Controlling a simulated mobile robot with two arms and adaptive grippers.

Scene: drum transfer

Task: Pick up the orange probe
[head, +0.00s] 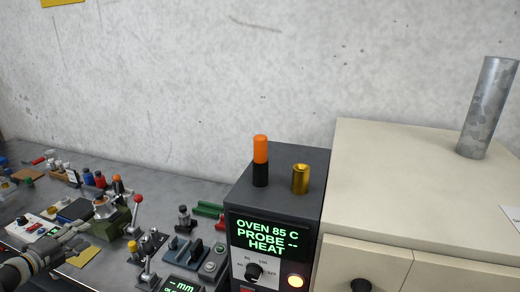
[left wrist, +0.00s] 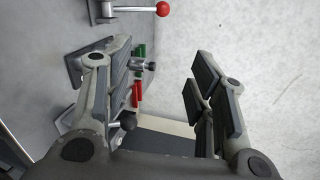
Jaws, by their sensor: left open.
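The orange probe (head: 260,150) stands upright on top of the dark oven box (head: 290,165). Its upper part is orange and its lower part is black. A short brass cylinder (head: 300,179) with a hollow top stands just to its right, apart from it. My left gripper (head: 82,238) is at the lower left of the head view, over the bench and well away from the probe. In the left wrist view its fingers (left wrist: 160,58) are spread wide with nothing between them. The probe does not show in the left wrist view. My right gripper is not in view.
The oven display reads "OVEN 85 C PROBE -- HEAT". A cream cabinet (head: 425,190) with a grey metal cylinder (head: 487,108) stands to the right. A red-knobbed lever (head: 136,212) and several small fixtures crowd the grey bench (head: 185,190) on the left.

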